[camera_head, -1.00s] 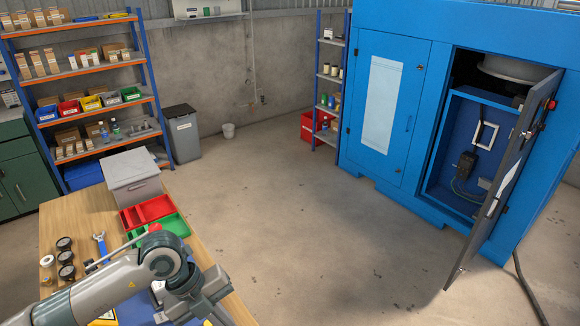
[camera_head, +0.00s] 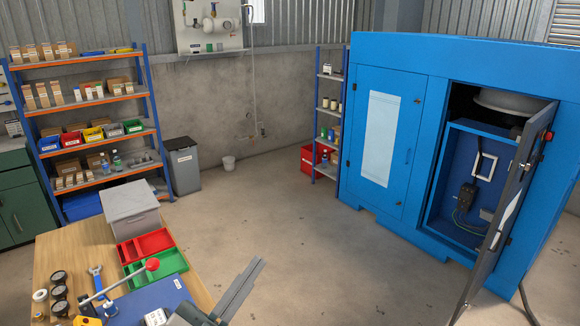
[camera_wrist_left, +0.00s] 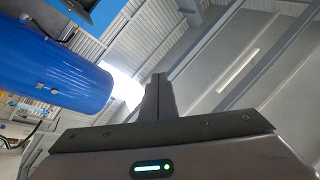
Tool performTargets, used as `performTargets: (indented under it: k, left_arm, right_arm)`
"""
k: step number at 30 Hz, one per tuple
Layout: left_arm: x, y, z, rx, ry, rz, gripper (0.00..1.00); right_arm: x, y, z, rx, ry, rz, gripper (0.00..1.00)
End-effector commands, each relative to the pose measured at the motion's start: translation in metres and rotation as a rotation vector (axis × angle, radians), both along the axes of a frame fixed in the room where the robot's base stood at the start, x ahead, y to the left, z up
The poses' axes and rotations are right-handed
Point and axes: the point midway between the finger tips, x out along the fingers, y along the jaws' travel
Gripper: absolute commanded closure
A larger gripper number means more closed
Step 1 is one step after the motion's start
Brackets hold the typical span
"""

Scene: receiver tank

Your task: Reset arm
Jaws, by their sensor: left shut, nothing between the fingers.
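My left gripper (camera_head: 255,268) is at the bottom of the head view, beside the right edge of the wooden workbench (camera_head: 200,285). Its grey fingers point up and to the right and lie close together. In the left wrist view the fingers (camera_wrist_left: 157,85) are shut, with nothing between them, and point toward the roof. My right gripper is in neither view.
On the bench are a grey lidded box (camera_head: 130,212), a red tray (camera_head: 145,246), a green tray (camera_head: 157,268) and a red-knobbed lever (camera_head: 152,265). A blue cabinet (camera_head: 385,150) with an open door (camera_head: 505,220) stands right. The middle floor is clear. A blue cylinder (camera_wrist_left: 55,75) shows in the wrist view.

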Motion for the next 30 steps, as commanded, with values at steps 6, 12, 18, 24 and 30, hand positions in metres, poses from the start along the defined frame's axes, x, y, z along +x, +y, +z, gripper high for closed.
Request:
performTargets:
  k: [6, 12, 18, 24, 30]
  left_arm:
    - [0.023, 0.08, -0.071, -0.121, 0.343, 0.332, 1.0]
    - [-0.002, 0.136, -0.173, -0.126, 0.733, 0.565, 1.0]
    - [-0.073, 0.164, -0.273, -0.051, 1.146, 0.686, 1.0]
    - [-0.146, 0.167, -0.33, 0.042, 1.45, 0.699, 1.0]
    - [-0.2, 0.163, -0.357, 0.111, 1.641, 0.671, 1.0]
  right_arm:
    - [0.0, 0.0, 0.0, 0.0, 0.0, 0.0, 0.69]
    - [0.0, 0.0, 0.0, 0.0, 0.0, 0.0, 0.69]
    - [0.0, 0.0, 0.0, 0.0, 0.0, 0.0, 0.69]
    - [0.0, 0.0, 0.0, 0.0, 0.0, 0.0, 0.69]
    - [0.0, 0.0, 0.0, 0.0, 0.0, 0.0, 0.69]
